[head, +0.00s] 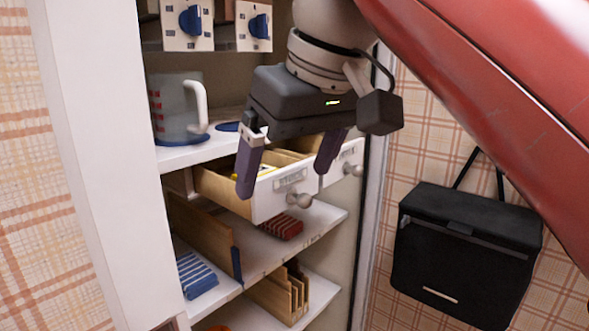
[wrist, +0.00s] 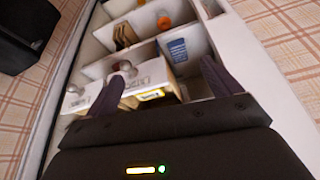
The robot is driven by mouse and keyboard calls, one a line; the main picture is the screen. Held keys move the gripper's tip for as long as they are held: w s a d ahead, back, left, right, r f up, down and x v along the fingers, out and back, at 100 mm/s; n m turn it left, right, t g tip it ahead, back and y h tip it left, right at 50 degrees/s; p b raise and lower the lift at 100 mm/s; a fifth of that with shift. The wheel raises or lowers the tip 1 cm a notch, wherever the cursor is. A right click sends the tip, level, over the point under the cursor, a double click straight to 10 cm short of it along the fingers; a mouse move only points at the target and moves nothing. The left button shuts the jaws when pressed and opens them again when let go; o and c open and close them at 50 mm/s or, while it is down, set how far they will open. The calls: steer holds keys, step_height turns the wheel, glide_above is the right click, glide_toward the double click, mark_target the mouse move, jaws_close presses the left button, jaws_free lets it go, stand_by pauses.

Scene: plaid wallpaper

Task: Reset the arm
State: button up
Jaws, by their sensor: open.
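My gripper (head: 290,165) is open and empty. In the head view it hangs in front of the shelf unit, its fingers pointing down. One finger overlaps the front of an open white drawer (head: 275,199) in the picture; I cannot tell whether they touch. In the wrist view my gripper (wrist: 160,85) has its two dark fingers wide apart, with the drawers and shelves beyond them. The red arm link crossing the upper right of the head view is mine.
A second drawer (head: 343,168) is beside the open one. A measuring cup (head: 178,110) stands on the shelf at left. Below are a blue striped stack (head: 196,275), a red stack (head: 279,227) and wooden dividers (head: 277,294). A black bag (head: 465,255) hangs on the right wall.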

steer(key=s+d+f+m+h, duration=0.1)
steer(key=d+f, duration=0.4)
steer(key=f, duration=0.5)
steer(key=s+d+f+m+t+h, duration=0.1)
steer(key=d+f+m, duration=0.3)
steer(key=f, duration=0.7)
steer(key=s+d+f+m+t+h, duration=0.1)
steer(key=s+d+f+m, duration=0.1)
steer(key=d+f, duration=0.4)
step_height(320, 180, down, 4)
steer(key=shift+s+d+f+m, duration=0.25)
steer(key=shift+s+d+m, duration=0.15)
steer(key=shift+s, duration=0.35)
